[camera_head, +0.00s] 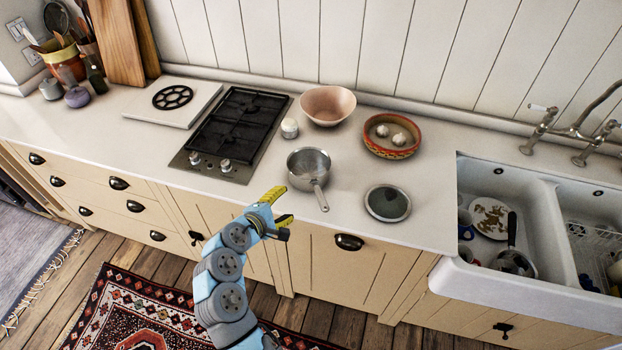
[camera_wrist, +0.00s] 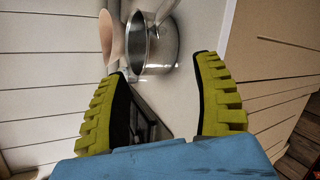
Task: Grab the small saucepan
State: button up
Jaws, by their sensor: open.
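The small saucepan (camera_head: 309,164) is a silver metal pan standing on the countertop, its handle pointing toward the front edge. In the wrist view the saucepan (camera_wrist: 151,50) is at the top, ahead of my fingertips, with its handle running up out of the picture. My gripper (camera_head: 283,205) is at the counter's front edge, to the left of the saucepan's handle. Its yellow-green fingers are spread apart in the wrist view (camera_wrist: 165,85), with nothing held between them.
A gas hob (camera_head: 237,122) is left of the saucepan. A pink bowl (camera_head: 328,105), a small white jar (camera_head: 289,128) and a red dish with garlic (camera_head: 392,136) stand behind it. A round lid (camera_head: 388,203) lies to the right. The sink (camera_head: 507,265) is at far right.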

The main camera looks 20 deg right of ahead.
send_near(314, 183)
jog(key=w+d+f, duration=0.2)
jog(key=w+f, duration=0.1)
jog(key=shift+w+d+f, duration=0.1)
jog(key=shift+w+d, duration=0.05)
jog(key=shift+d, duration=0.25)
jog(key=shift+w+d+f, duration=0.15)
jog(key=shift+w+d, duration=0.1)
jog(key=shift+d, duration=0.3)
jog(key=shift+w+d+f, duration=0.15)
jog(key=shift+w+d, duration=0.15)
jog(key=shift+d, duration=0.3)
jog(key=shift+w+d+f, duration=0.15)
jog(key=shift+w+d, duration=0.1)
jog(key=shift+d, duration=0.3)
jog(key=shift+b+x, duration=0.3)
jog(key=shift+x, duration=0.5)
grip_shut()
